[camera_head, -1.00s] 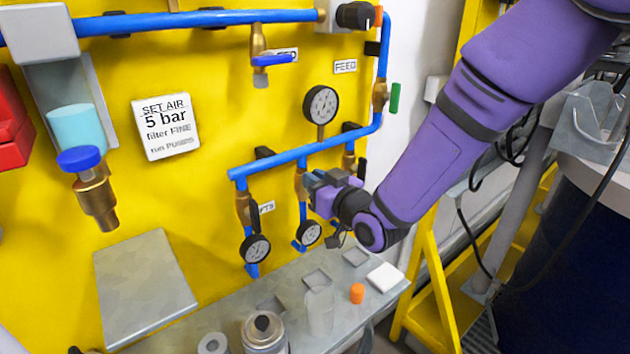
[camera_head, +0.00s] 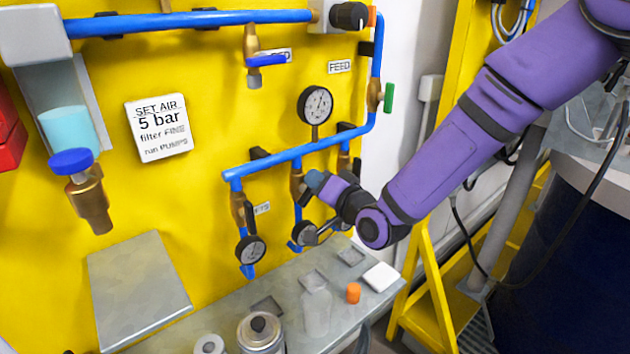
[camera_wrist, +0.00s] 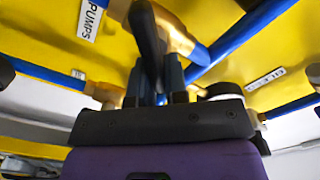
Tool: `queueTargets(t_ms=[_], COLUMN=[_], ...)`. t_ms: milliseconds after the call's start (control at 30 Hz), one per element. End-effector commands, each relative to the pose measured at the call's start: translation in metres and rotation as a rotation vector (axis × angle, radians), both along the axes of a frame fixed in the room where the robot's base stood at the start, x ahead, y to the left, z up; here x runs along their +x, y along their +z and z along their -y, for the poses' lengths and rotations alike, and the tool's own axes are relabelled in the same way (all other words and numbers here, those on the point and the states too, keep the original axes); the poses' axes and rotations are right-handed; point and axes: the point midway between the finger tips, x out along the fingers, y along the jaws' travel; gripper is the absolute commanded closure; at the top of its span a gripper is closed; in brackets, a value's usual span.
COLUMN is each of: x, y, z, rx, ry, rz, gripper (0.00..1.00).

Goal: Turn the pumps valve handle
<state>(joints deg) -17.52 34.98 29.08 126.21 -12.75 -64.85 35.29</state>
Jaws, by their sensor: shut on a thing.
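The pumps valve has a brass body (camera_head: 297,183) on the middle drop pipe below the lower blue pipe. Its dark handle (camera_wrist: 147,42) runs down between my gripper's fingers in the wrist view, beside the PUMPS label (camera_wrist: 90,16). My gripper (camera_wrist: 158,82) is shut on the handle. In the head view my gripper (camera_head: 316,182) is at this valve, coming from the right, and mostly hides the handle. The exact handle angle is hard to tell there.
A gauge (camera_head: 304,233) sits just below the valve, close under my wrist. Another drop valve (camera_head: 238,207) is to the left. The blue pipe (camera_head: 285,156) runs above. A grey shelf (camera_head: 240,315) with a can (camera_head: 260,335) and an orange cap (camera_head: 353,293) lies below.

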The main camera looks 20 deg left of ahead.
Motion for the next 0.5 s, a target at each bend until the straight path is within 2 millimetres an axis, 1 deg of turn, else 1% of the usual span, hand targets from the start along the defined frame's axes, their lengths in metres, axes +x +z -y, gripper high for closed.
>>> queueTargets(t_ms=[500], x=[0.007], y=[-0.012], z=[0.005], rx=[0.280], ry=[-0.004], rz=[-0.386], gripper=[1.00])
